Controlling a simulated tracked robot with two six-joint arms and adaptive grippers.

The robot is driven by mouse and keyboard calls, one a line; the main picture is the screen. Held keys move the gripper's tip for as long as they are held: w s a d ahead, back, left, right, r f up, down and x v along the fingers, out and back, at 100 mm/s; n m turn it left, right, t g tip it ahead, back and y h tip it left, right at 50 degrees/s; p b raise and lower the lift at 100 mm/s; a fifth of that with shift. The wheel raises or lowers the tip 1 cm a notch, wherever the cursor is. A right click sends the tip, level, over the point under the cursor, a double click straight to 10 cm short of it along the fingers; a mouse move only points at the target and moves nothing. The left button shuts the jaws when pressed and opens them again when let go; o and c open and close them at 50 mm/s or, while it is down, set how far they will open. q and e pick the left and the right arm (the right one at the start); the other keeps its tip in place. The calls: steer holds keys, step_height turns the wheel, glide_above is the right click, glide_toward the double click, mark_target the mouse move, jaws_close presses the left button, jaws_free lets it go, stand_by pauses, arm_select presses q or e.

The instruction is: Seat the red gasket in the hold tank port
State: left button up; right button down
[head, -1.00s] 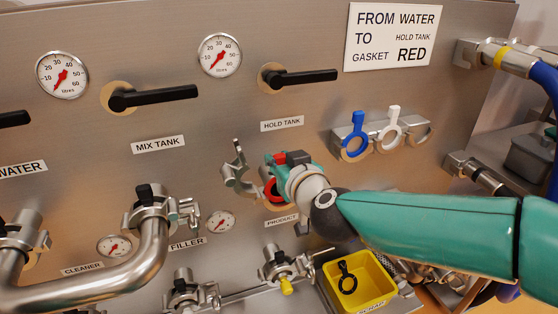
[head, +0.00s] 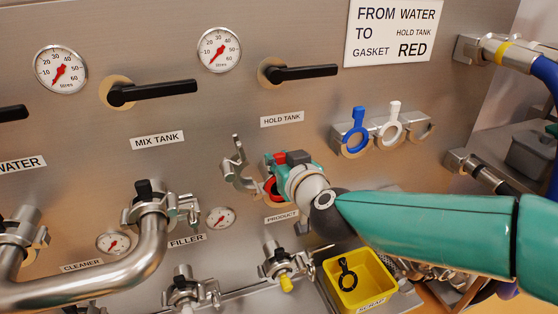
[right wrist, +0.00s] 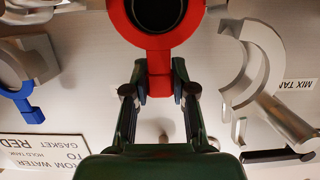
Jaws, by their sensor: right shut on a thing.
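The red gasket (right wrist: 158,42) is a flat ring with a tab. In the right wrist view the tab is between the fingers of my right gripper (right wrist: 160,85), which is shut on it. The ring frames a dark round opening; I cannot tell whether it touches the port face. In the head view the gasket (head: 270,188) shows as a red arc beside my right gripper (head: 283,172), below the HOLD TANK label (head: 282,119). The gripper hides most of the port. An open metal clamp (head: 238,168) hangs just left of it. My left gripper is not in view.
A rack (head: 350,132) to the right holds a blue gasket (head: 356,135) and a white gasket (head: 391,126). A yellow scrap bin (head: 383,283) with a black gasket (head: 347,280) stands below. A bent steel pipe (head: 145,260) is at lower left.

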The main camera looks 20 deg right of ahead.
steer(key=shift+f, duration=0.2)
steer(key=c, duration=0.9)
jaws_free()
steer(key=shift+w, duration=0.1)
steer(key=shift+r, duration=0.1)
steer(key=shift+s, duration=0.3)
steer(key=shift+v, duration=5.7)
